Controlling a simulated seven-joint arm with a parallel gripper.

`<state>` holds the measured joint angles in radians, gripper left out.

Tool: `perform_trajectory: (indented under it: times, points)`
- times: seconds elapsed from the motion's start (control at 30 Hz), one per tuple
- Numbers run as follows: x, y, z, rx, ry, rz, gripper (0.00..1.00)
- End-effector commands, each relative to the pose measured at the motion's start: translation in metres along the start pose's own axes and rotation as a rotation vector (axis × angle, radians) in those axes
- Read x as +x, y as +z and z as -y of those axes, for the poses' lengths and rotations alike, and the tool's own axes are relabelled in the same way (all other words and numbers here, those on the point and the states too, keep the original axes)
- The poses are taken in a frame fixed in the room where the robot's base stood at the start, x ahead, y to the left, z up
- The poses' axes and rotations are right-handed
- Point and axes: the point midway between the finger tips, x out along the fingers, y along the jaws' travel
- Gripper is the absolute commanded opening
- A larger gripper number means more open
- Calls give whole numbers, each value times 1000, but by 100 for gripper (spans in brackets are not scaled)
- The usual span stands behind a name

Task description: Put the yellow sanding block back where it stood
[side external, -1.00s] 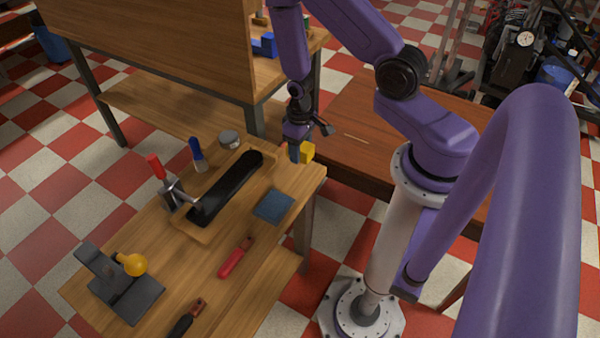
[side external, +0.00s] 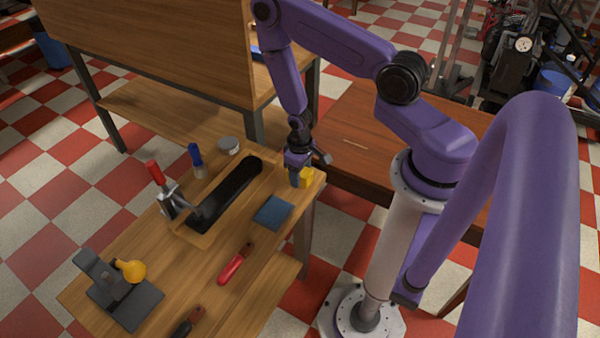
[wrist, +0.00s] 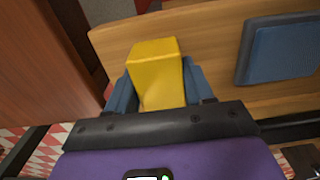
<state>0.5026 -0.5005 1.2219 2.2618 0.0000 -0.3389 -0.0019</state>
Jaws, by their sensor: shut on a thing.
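The yellow sanding block (side external: 306,177) is between the fingers of my gripper (side external: 299,178), at the far right corner of the wooden workbench (side external: 222,215). In the wrist view the yellow block (wrist: 156,68) stands between two blue-grey fingers, and my gripper (wrist: 157,90) is shut on it. The block is low over the bench top, close to its edge. I cannot tell whether its underside touches the wood. The fingers hide part of its sides.
A flat blue pad (side external: 273,212) lies just in front of the block. A black part on a wooden board (side external: 228,192) with a red-handled clamp (side external: 155,173) is to the left. A red-handled tool (side external: 235,265) lies nearer. A reddish table (side external: 365,150) stands behind right.

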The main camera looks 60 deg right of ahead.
Motion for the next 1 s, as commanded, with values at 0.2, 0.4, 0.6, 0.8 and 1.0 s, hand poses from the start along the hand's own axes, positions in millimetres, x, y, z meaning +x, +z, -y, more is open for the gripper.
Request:
perform_trajectory:
  times: [0.2,0.4,0.6,0.8,1.0]
  points:
    - [1,0,0,0,0,0,24]
    - [2,0,0,-1,0,-1,78]
    - [2,0,0,-1,0,0,78]
    - [-5,-1,0,0,0,-2,78]
    - [-28,-1,0,-1,0,-3,78]
